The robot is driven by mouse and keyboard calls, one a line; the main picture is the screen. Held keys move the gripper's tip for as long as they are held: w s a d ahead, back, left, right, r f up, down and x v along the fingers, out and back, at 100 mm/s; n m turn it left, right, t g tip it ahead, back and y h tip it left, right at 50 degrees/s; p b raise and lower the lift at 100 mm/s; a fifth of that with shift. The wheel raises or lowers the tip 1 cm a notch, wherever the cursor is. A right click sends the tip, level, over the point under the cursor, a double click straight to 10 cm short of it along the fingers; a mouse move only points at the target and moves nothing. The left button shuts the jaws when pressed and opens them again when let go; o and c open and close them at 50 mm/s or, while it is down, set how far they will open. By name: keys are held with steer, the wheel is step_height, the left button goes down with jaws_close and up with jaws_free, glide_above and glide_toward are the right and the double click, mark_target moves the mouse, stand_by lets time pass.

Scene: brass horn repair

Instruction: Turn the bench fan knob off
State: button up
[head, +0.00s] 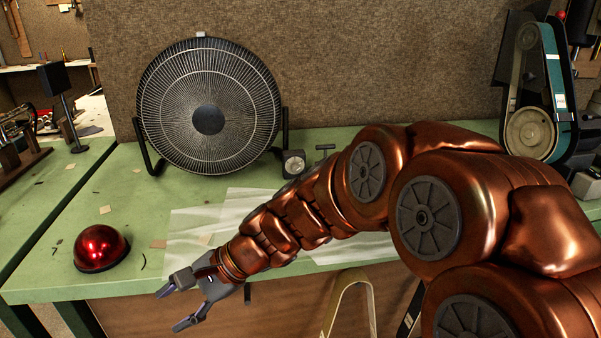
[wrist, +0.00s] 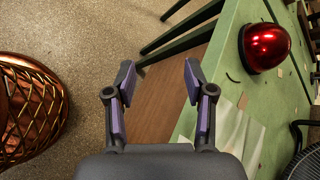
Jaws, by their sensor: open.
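The bench fan (head: 208,106) is a round black fan in a U-shaped stand at the back of the green bench. A small box with a round dial, which looks like the fan knob (head: 293,163), sits just right of the fan's stand. The fan's edge shows at the lower right in the wrist view (wrist: 304,160). My gripper (head: 177,308) is open and empty at the bench's front edge, well in front of the fan and left of the knob. In the wrist view its two fingers (wrist: 159,82) are spread with nothing between them. The knob does not show in the wrist view.
A shiny red dome (head: 101,248) sits on the green bench (head: 135,205) at the left. Pale paper sheets (head: 235,210) lie under my arm. A belt sander (head: 535,100) stands at the right. A copper mesh basket (wrist: 30,105) shows at the wrist view's left.

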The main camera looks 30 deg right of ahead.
steer(key=w+d+r+m+t, duration=0.1)
steer(key=w+m, duration=0.1)
steer(key=w, duration=0.1)
steer(key=w+d+r+m+t, duration=0.2)
steer(key=w, duration=0.1)
steer(key=w+d+r+m+t+p, duration=0.1)
steer(key=w+d+r+m, duration=0.1)
steer(key=w, duration=0.1)
steer(key=shift+w+d+m+t, duration=0.25)
steer(key=shift+m+t, duration=0.05)
steer(key=shift+m, duration=0.1)
steer(key=w+d+r+m+t+h, duration=0.2)
steer(key=w+d+r+m+t, duration=0.15)
steer(key=w+d+m, duration=0.5)
steer(key=m+t+h+p, duration=0.3)
steer(key=m+h, duration=0.6)
steer(key=m, duration=0.7)
glide_toward(298, 169)
steer(key=shift+w+r, duration=0.1)
steer(key=shift+w, duration=0.5)
steer(key=shift+w+d, duration=0.1)
steer(key=shift+w, duration=0.05)
steer(key=shift+f+p+x, duration=0.1)
steer(key=shift+p+x, duration=0.15)
steer(key=shift+x, duration=1.65)
steer(key=shift+f+p+x, duration=0.15)
steer(key=shift+p+x, duration=0.05)
steer(key=shift+x, duration=1.65)
jaws_close()
